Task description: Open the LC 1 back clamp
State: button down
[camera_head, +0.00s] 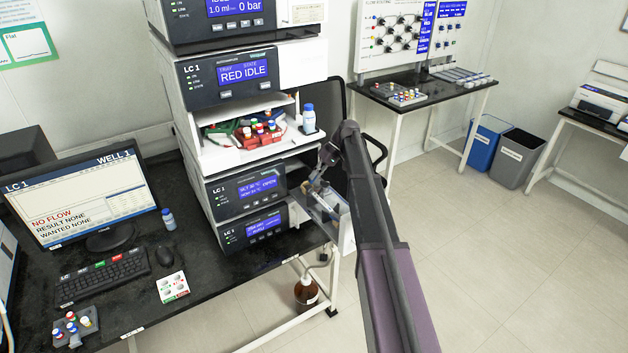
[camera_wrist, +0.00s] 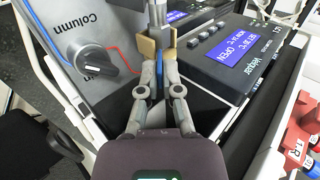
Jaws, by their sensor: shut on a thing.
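My gripper (camera_wrist: 158,48) is shut at the open side of the LC 1 column module (camera_head: 240,192). In the wrist view, its fingers close on a slim grey metal part (camera_wrist: 158,14), with tan pieces on both sides at the fingertips. I cannot tell whether this part is the back clamp or the column; the fingers hide much of it. The module's display (camera_wrist: 238,47) reads OPEN. Beside the fingers is a panel marked Column (camera_wrist: 62,24), with a black knob (camera_wrist: 93,60) and blue and red lines. In the head view, my arm partly hides the open compartment.
The LC 1 stack rises above the column module, with an open shelf holding a red vial tray (camera_head: 258,138) and a blue-capped bottle (camera_head: 309,119). Another module (camera_head: 252,228) is below. A brown bottle (camera_head: 306,292) stands under the bench.

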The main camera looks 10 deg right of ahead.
jog(key=shift+s+f, duration=0.1)
jog(key=shift+s, duration=0.05)
jog(key=c, duration=0.8)
grip_release()
jog(key=shift+w, duration=0.2)
